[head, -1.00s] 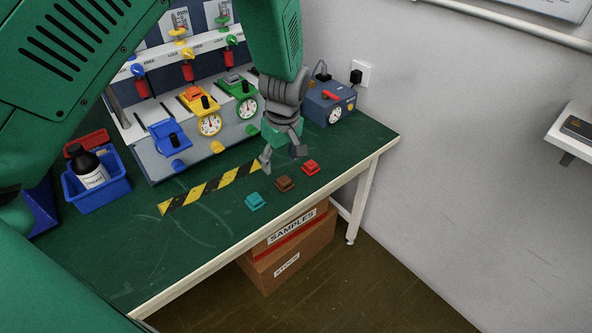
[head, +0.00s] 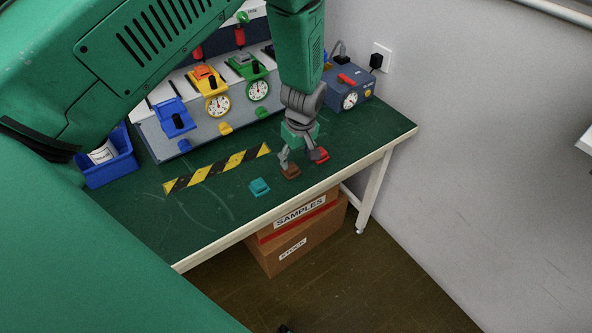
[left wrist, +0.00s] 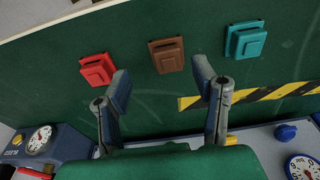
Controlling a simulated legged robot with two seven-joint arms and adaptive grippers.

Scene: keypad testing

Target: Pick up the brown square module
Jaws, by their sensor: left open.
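The brown square module (head: 291,171) lies on the green table between a teal module (head: 259,187) and a red module (head: 321,156). My left gripper (head: 301,160) is open and empty, just above and beside the brown module. In the left wrist view the brown module (left wrist: 166,55) lies beyond the open fingers (left wrist: 163,88), between them from side to side. The red module (left wrist: 97,69) is left of it, close to the left finger, and the teal module (left wrist: 245,40) is right of it. My right gripper is not in view.
A yellow-black striped strip (head: 217,168) lies left of the modules. A panel with dials (head: 217,106) and a blue box with a dial (head: 350,89) stand behind. A blue bin (head: 110,165) is at the left. The table's front edge (head: 235,231) is near the modules.

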